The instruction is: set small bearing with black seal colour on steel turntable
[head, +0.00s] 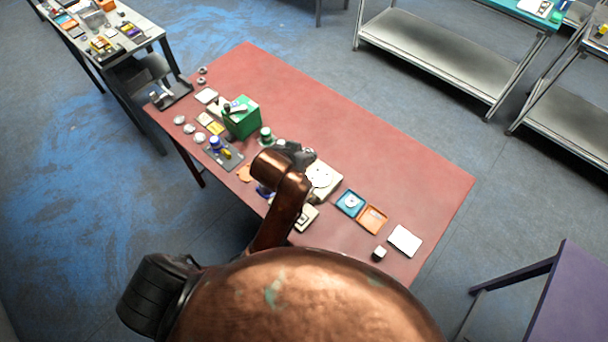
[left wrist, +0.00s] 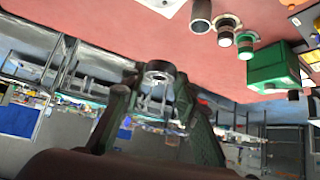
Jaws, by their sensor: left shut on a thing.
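My left gripper (head: 297,154) is over the red table, just behind and left of the turntable. In the left wrist view, my left gripper (left wrist: 158,88) is shut on a small bearing (left wrist: 159,68), a silver ring with a dark middle, held at the fingertips. The bearing cannot be made out in the head view, and its seal colour is hard to tell. The steel turntable (head: 319,177) is a pale round disc on a cream base; the bearing is apart from it. My right gripper is not in view.
A green box (head: 242,118) stands left of the gripper, with a green-topped round piece (head: 266,134) beside it. A blue tray (head: 342,207), an orange tray (head: 373,220) and a white pad (head: 405,241) lie to the right. The table's (head: 370,130) far right is clear.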

